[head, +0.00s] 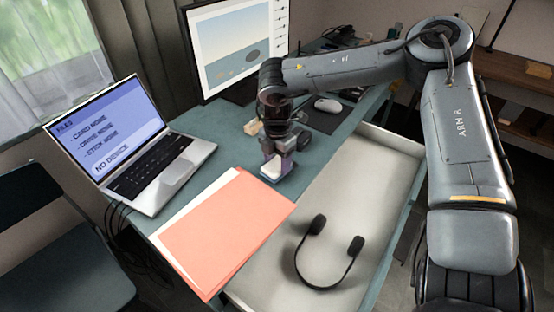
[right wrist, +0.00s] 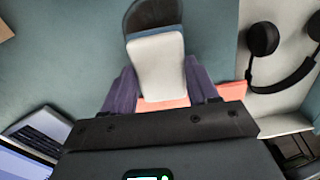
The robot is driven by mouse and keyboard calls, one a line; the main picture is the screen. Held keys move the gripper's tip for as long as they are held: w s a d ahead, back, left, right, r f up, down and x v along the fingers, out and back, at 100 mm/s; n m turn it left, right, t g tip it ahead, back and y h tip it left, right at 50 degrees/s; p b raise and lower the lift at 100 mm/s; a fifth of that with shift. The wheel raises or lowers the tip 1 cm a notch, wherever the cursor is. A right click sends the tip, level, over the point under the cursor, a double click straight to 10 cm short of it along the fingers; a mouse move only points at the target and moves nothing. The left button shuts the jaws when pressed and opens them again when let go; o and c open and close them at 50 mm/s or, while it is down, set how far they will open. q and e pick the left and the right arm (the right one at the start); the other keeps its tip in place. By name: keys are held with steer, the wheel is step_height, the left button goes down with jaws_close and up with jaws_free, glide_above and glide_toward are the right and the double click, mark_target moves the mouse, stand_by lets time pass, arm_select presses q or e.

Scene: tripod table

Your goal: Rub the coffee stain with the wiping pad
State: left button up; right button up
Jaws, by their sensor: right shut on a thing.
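My right gripper (head: 277,168) is low over the teal desk, just beyond the orange folder. In the right wrist view its purple fingers (right wrist: 160,92) are shut on the wiping pad (right wrist: 157,66), a pale block with a blue edge. The pad also shows as a light patch at the gripper's tip in the head view (head: 274,170). A dark rounded patch, apparently the coffee stain (right wrist: 151,14), lies at the pad's far end in the wrist view, partly hidden by the pad. I cannot make out the stain in the head view. I cannot tell whether the pad touches the desk. My left gripper is out of view.
An orange folder (head: 228,228) lies in front of the gripper. A laptop (head: 155,160) stands at left and a monitor (head: 240,45) behind. A mouse (head: 327,105) rests on a dark mat. Headphones (head: 322,262) lie in the open pale drawer (head: 375,170). A small beige object (head: 253,127) is nearby.

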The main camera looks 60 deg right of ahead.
steer(key=shift+f, duration=0.45)
